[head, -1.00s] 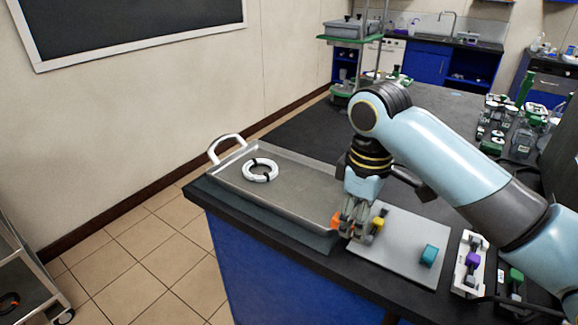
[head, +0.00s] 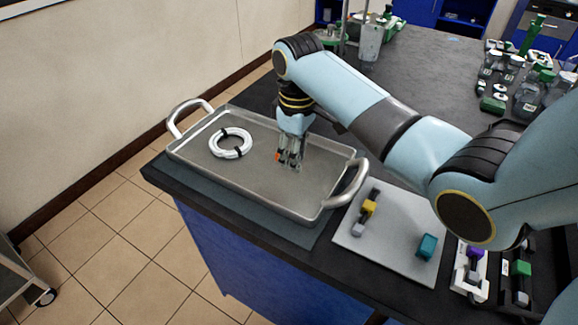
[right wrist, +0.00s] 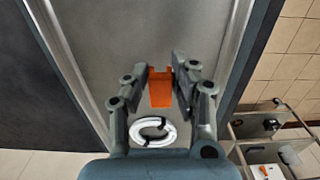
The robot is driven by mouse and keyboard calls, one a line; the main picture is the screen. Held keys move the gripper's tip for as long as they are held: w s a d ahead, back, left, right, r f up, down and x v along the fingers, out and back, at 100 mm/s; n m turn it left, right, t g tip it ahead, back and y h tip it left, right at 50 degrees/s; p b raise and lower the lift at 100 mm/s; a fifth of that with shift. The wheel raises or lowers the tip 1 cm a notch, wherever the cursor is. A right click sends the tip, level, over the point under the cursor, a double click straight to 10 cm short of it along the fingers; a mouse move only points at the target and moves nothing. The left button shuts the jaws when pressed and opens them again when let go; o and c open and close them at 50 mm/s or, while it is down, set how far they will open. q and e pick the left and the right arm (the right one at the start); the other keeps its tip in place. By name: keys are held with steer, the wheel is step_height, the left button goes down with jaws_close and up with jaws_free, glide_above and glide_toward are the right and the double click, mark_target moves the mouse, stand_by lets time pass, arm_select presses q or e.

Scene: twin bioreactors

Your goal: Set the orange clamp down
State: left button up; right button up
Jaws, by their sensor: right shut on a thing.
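The orange clamp (right wrist: 160,88) is between the two fingers of my right gripper (right wrist: 162,75) in the right wrist view. In the head view only a small orange piece of the clamp (head: 278,156) shows beside the fingers. My right gripper (head: 289,163) is shut on it and points down over the metal tray (head: 235,177). I cannot tell whether the clamp touches the tray floor. My left gripper is not in view.
A coiled white tube (head: 231,143) lies in the tray's left part. A grey mat (head: 386,245) to the right holds a yellow clamp (head: 369,207) and a teal block (head: 427,246). The tray floor around the gripper is clear. Glassware stands at the back right.

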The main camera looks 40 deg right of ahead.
mark_target(290, 177)
steer(key=shift+w+a+f, duration=0.2)
steer(key=shift+w+f, duration=0.2)
steer(key=shift+w, duration=0.25)
step_height(290, 177, down, 4)
steer(key=shift+r, duration=0.25)
steer(key=shift+f, duration=0.25)
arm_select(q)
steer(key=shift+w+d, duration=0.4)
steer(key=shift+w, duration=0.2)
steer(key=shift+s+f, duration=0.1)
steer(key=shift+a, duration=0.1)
arm_select(e)
steer(key=shift+f, duration=0.15)
steer(key=o, duration=0.8)
